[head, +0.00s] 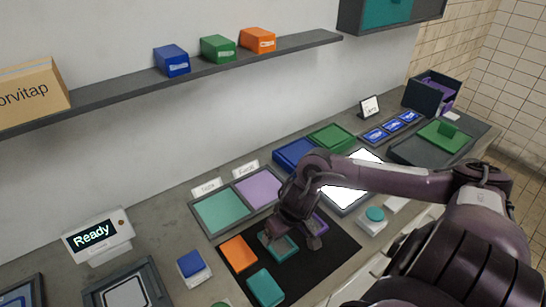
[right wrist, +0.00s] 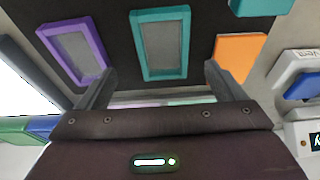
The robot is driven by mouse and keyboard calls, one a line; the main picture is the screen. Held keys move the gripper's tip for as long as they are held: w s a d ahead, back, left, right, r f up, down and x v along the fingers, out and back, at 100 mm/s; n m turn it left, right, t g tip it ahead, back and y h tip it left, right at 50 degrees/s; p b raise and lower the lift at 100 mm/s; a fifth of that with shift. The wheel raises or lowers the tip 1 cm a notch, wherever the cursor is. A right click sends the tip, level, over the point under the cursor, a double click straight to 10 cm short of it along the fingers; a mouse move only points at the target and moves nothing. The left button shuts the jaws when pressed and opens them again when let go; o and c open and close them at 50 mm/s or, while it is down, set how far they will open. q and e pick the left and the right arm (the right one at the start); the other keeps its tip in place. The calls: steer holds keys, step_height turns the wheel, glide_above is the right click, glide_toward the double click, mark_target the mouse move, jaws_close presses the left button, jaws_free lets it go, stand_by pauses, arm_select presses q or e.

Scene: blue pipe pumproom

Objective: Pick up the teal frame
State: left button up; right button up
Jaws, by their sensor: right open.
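The teal frame (head: 287,248) lies flat on a black mat (head: 318,271), partly hidden behind my right gripper in the head view. In the right wrist view the teal frame (right wrist: 160,45) shows nearly whole, a teal rectangular border around a grey centre. My right gripper (head: 292,241) is over the mat by the frame, its jaws spread and empty. In the right wrist view the fingers of the right gripper (right wrist: 160,78) stand apart on either side of the frame's line, with the frame beyond the tips. My left gripper is not in view.
A purple frame (right wrist: 73,52) and an orange piece (head: 239,254) flank the teal frame; a solid-looking teal piece (head: 265,287) lies nearby. A tray with teal and lilac compartments (head: 233,234) stands behind the mat. A lit white panel (head: 345,194) is to the right.

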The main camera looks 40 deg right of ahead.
mark_target(278, 242)
steer(key=x, duration=0.3)
steer(key=shift+s+a+f, duration=0.1)
steer(key=shift+a+f, duration=0.1)
steer(key=shift+a, duration=0.05)
steer(key=shift+x, duration=1.05)
steer(key=shift+w+f, duration=0.15)
steer(key=shift+w, duration=0.1)
steer(key=c, duration=1.1)
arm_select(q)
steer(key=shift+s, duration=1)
